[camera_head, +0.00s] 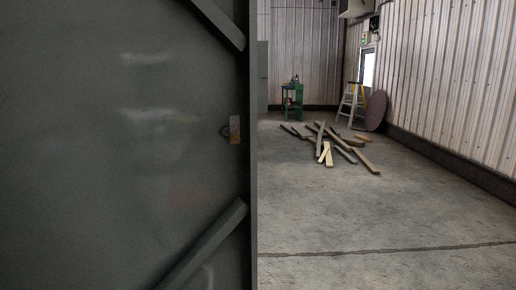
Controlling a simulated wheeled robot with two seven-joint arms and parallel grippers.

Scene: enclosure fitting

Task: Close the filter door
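A large flat dark grey panel (110,150), which looks like the filter door, fills the left half of the view. Its upright right edge (253,150) stands at about mid-picture. Neither of my grippers is in view.
Right of the panel, a bare concrete floor (370,215) is open. Farther back are scattered wooden planks (330,143), a green stand (292,100), a stepladder (351,102) and a round brownish disc (376,110) leaning at a corrugated wall (455,85).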

